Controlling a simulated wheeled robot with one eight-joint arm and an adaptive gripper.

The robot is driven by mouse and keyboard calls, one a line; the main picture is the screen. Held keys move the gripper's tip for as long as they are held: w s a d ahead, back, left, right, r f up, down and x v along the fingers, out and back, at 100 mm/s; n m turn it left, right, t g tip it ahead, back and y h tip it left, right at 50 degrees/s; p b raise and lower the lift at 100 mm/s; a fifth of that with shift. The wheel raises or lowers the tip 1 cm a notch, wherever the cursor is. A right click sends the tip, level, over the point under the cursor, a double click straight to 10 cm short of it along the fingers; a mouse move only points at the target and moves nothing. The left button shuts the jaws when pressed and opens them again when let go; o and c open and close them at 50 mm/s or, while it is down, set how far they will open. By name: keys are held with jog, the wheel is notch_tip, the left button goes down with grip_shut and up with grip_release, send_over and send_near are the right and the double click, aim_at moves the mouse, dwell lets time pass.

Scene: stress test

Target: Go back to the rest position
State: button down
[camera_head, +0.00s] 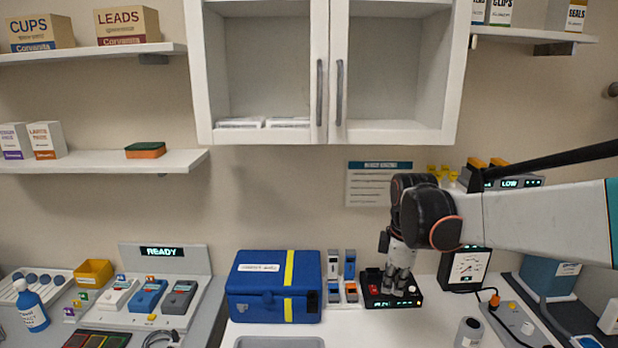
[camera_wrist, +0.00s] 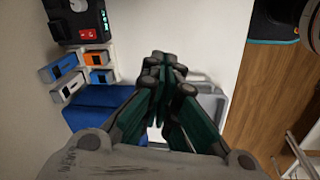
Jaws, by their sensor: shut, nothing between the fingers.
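My gripper (camera_head: 400,280) hangs from my arm at the right of the head view, fingers pointing down. In that view its fingertips overlap a black device (camera_head: 376,289) with a red switch and a lit display. In the wrist view my gripper (camera_wrist: 163,72) has its dark green fingers together, with nothing between them. There the black device (camera_wrist: 82,20) lies off to the upper left, apart from the fingertips.
A blue case (camera_head: 272,285) with a yellow stripe stands left of my gripper. A grey tray (camera_head: 280,342) lies in front of it; it also shows in the wrist view (camera_wrist: 212,103). A dial gauge (camera_head: 466,268) stands to the right. Cabinet doors (camera_head: 321,70) hang above.

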jog(key=s+r+m+t, duration=0.2)
jog(key=s+m+t, duration=0.3)
jog(key=s+m, duration=0.9)
jog(key=s+d, duration=0.1)
jog(key=s, duration=0.8)
jog(key=shift+m, duration=0.3)
